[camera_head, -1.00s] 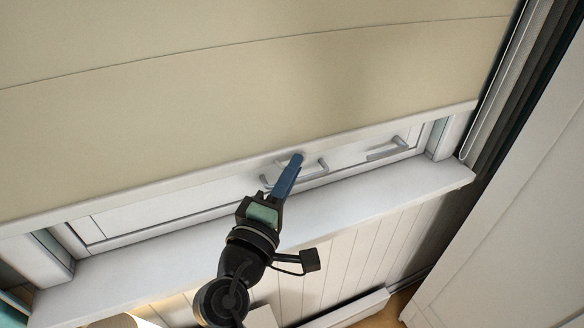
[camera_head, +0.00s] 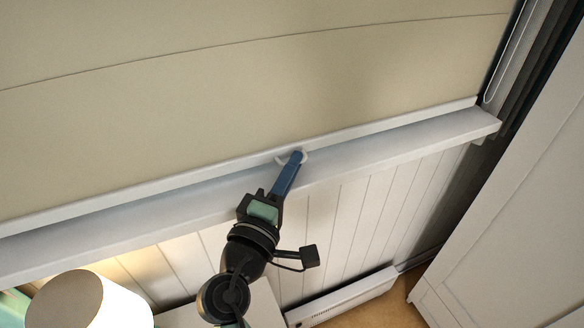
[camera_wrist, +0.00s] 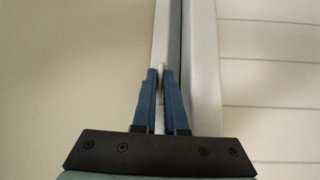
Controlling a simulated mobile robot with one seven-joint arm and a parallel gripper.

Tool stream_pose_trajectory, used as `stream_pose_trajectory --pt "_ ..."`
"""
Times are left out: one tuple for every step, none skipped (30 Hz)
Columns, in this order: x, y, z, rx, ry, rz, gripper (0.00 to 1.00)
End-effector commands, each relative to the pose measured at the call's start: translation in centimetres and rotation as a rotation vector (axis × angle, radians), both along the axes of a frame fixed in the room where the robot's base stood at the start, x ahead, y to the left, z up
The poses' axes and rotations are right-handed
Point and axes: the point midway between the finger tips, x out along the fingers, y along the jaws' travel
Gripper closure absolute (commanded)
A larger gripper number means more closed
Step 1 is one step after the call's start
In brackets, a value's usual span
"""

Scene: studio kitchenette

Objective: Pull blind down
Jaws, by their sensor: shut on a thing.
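The beige blind (camera_head: 240,110) covers the window nearly down to the sill in the head view, and the window frame is hidden behind it. Its pale bottom bar (camera_head: 400,129) runs just above the white window sill (camera_head: 430,135). A small pale pull loop (camera_head: 281,158) sits at the bar's lower edge. My gripper (camera_head: 297,157) is at this loop, its blue fingers shut on it. In the wrist view, my gripper (camera_wrist: 160,75) has its fingertips close together around a thin pale piece beside the bottom bar (camera_wrist: 165,35); the blind (camera_wrist: 75,70) lies to the left.
A white lampshade (camera_head: 90,300) stands at the lower left. White wall panelling (camera_head: 380,200) is below the sill, with a white heater (camera_head: 345,298) near the floor. A white door or cabinet panel (camera_head: 510,190) is at the right. A looped cord (camera_head: 508,55) hangs at the window's right edge.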

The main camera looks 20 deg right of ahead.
Motion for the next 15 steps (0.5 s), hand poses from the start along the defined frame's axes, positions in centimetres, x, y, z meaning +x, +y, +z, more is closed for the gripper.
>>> stream_pose_trajectory --pt "-0.06 -0.02 -0.65 0.005 0.014 -0.001 1.00" --pt "-0.06 -0.01 -0.69 0.005 0.014 -0.002 1.00" --pt "-0.06 -0.02 -0.72 0.006 0.015 -0.002 1.00" --pt "-0.07 -0.02 -0.75 0.006 0.015 -0.002 1.00" --pt "-0.07 -0.02 -0.78 0.006 0.017 -0.002 1.00" --pt "-0.08 -0.02 -0.81 0.006 0.017 -0.002 1.00" --pt "-0.08 -0.02 -0.84 0.007 0.017 -0.002 0.85" --pt "-0.08 -0.01 -0.85 0.007 0.017 -0.002 0.79" --pt "-0.09 -0.02 -0.84 0.007 0.017 -0.002 0.72" --pt "-0.08 -0.01 -0.83 0.007 0.017 -0.002 0.67" --pt "-0.08 -0.02 -0.82 0.007 0.016 -0.002 0.61" --pt "-0.08 -0.02 -0.81 0.007 0.016 -0.002 0.61" --pt "-0.08 -0.02 -0.80 0.007 0.016 -0.002 0.61" --pt "-0.07 -0.03 -0.81 0.007 0.016 -0.002 0.61" --pt "-0.07 -0.03 -0.81 0.007 0.016 -0.002 0.61"
